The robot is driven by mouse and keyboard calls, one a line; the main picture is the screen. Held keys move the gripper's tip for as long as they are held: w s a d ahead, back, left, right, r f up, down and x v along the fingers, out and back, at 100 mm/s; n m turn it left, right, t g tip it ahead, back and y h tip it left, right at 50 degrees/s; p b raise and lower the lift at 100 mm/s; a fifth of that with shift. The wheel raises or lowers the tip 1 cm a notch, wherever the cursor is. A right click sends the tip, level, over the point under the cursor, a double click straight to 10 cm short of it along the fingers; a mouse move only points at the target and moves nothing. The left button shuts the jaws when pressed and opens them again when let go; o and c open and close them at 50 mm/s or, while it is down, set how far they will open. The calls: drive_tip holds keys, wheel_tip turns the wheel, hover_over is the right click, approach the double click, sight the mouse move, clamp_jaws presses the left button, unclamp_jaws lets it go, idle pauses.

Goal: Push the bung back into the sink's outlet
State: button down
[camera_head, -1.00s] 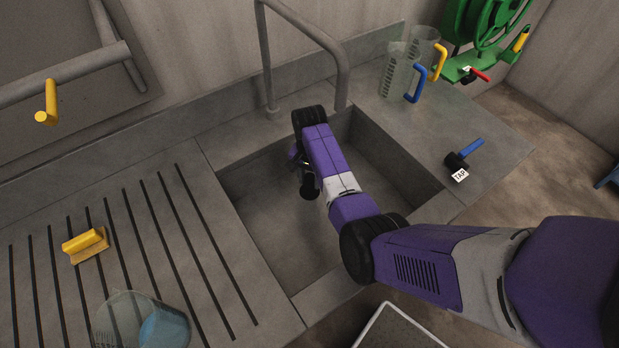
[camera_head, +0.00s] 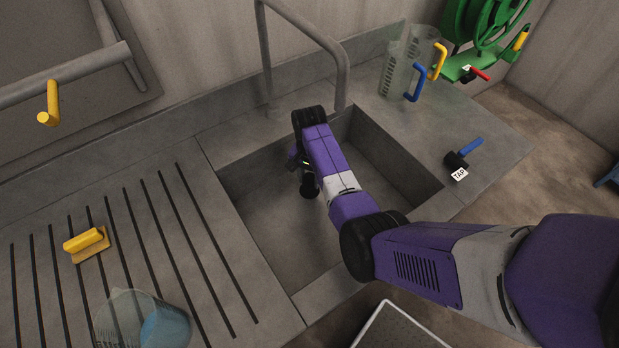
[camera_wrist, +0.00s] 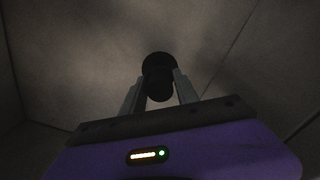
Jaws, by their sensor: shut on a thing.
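The grey sink (camera_head: 262,218) is a rectangular basin set in the counter. My gripper (camera_wrist: 160,88) is down inside it, shut on the black bung (camera_wrist: 158,62), which sits between the fingertips in the wrist view. In the head view a black round end that looks like the bung (camera_head: 309,188) shows below my gripper, low in the basin. The outlet does not show in either view. I cannot tell whether the bung touches the basin floor.
A bent tap pipe (camera_head: 341,72) rises behind the basin. To the right are clear jugs (camera_head: 400,68) and a blue-handled tap lever (camera_head: 470,147).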

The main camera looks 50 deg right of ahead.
sight(310, 177)
drive_tip(key=shift+f, duration=0.1)
idle(0.3)
drive_tip(key=shift+f+b, duration=1.05)
drive_tip(key=shift+f, duration=0.35)
drive_tip(key=c, duration=0.8)
unclamp_jaws()
drive_tip(key=shift+c, duration=0.2)
drive_tip(key=shift+r, duration=0.1)
wheel_tip(310, 177, up, 7)
drive_tip(key=p, duration=0.7)
